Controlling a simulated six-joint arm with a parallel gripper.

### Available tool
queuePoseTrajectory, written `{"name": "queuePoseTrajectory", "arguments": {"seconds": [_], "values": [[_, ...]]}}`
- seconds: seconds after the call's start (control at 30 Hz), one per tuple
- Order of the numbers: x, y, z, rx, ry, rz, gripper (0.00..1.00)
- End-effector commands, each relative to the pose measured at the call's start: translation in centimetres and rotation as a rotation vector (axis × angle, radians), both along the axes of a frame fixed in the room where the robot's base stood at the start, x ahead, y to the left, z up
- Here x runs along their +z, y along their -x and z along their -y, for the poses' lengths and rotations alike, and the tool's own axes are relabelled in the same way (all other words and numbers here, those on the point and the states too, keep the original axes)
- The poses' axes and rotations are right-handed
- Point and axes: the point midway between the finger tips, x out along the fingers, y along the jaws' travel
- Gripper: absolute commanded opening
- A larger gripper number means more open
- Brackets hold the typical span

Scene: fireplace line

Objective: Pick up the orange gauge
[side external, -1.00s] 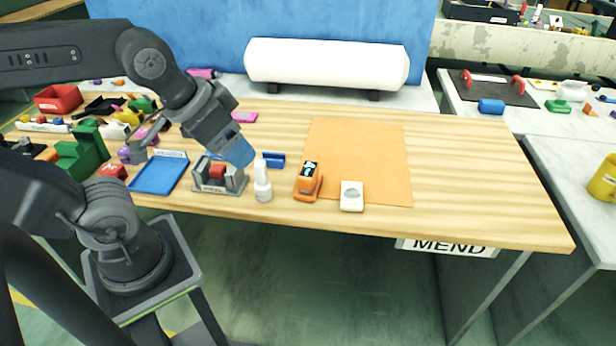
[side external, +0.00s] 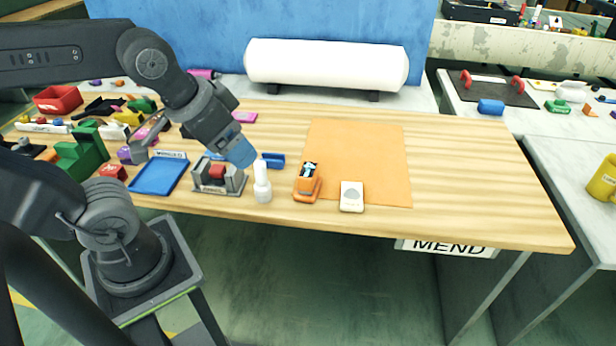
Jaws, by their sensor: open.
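The orange gauge (side external: 307,182) lies on the wooden table, at the lower left edge of the orange mat (side external: 360,140). Its top has a dark and white face. My gripper (side external: 242,156), with a blue end, is above the table to the left of the gauge and apart from it. The gripper is open, its fingers hard to make out from here. Nothing can be seen held in it.
A white bottle (side external: 262,184) stands between my gripper and the gauge. A cream device (side external: 352,196) lies just right of the gauge. A grey holder with a red part (side external: 218,178) and a blue tray (side external: 160,174) are at left. The table's right side is clear.

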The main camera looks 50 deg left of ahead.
Motion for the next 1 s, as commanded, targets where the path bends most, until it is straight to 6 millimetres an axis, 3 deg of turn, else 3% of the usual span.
{"name": "queuePoseTrajectory", "arguments": {"seconds": [0.17, 0.27, 0.47, 0.6, 0.8, 1.0], "values": [[-0.4, -3.1, -1.0, 0.099, 0.009, -0.041, 0.72], [-1.3, -6.2, -2.1, 0.198, 0.018, -0.072, 0.72], [-4.6, -12.6, -4.7, 0.398, 0.035, -0.123, 0.72], [-8.2, -16.4, -6.6, 0.526, 0.047, -0.152, 0.72], [-12.6, -19.7, -8.6, 0.65, 0.061, -0.177, 0.72], [-14.6, -20.7, -9.3, 0.69, 0.065, -0.183, 0.72]]}}
